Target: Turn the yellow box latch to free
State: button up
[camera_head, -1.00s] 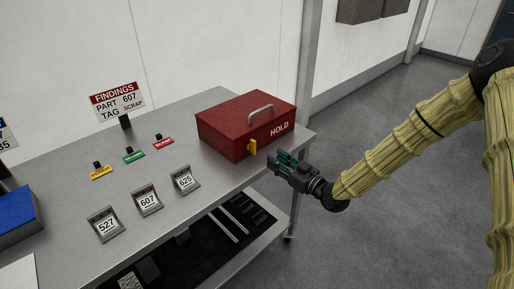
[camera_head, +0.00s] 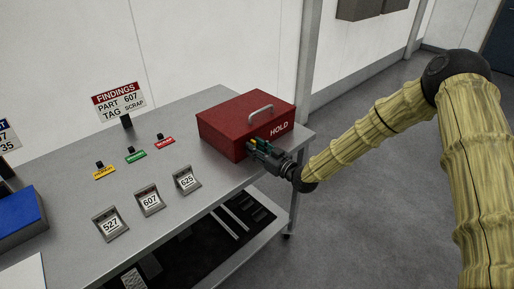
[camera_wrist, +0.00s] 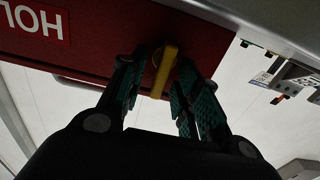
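The red box (camera_head: 232,122) with a grey top handle and the word HOLD on its front stands on the right end of the grey bench. Its yellow latch (camera_wrist: 164,70) shows in the wrist view on the box's front face, lengthwise between my gripper's two green-padded fingers. My gripper (camera_head: 254,146) is at the box front in the head view and hides most of the latch there. In the wrist view my gripper (camera_wrist: 160,92) is open around the latch, with a gap visible on the right side; contact on the left finger cannot be told.
The grey bench (camera_head: 160,220) also bears yellow, green and red tags, several numbered holders such as 607 (camera_head: 149,203), a FINDINGS sign (camera_head: 118,100) and a blue box (camera_head: 18,218). The floor right of the bench is free.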

grip_shut()
